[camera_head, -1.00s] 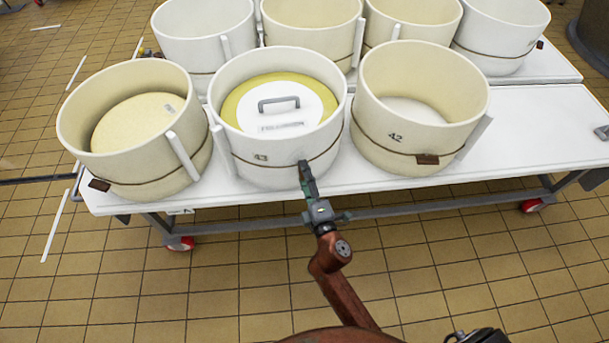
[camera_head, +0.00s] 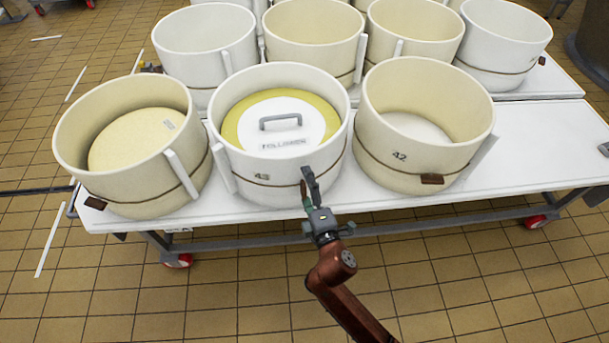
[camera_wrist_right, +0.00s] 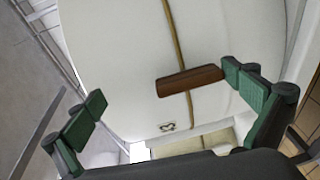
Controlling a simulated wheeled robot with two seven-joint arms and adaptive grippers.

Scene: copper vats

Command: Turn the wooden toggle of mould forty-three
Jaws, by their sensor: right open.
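Mould forty-three (camera_head: 238,140) is the white round vat at the front middle of the table, with its number on the wall and a cord around it. Its wooden toggle (camera_wrist_right: 190,81) is a brown bar lying across the cord in the right wrist view; in the head view my gripper hides it. My right gripper (camera_head: 308,188) is at the mould's front wall, open. In the right wrist view its green-padded fingers (camera_wrist_right: 170,105) are spread either side of the toggle, whose one end is close to the right-hand finger. I cannot tell if they touch. My left gripper is out of view.
Mould forty-two (camera_head: 420,160) stands close on the right, with its own toggle (camera_head: 432,179). A cream mould (camera_head: 130,185) stands close on the left. More vats stand behind. The white table (camera_head: 540,140) is bare at the right.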

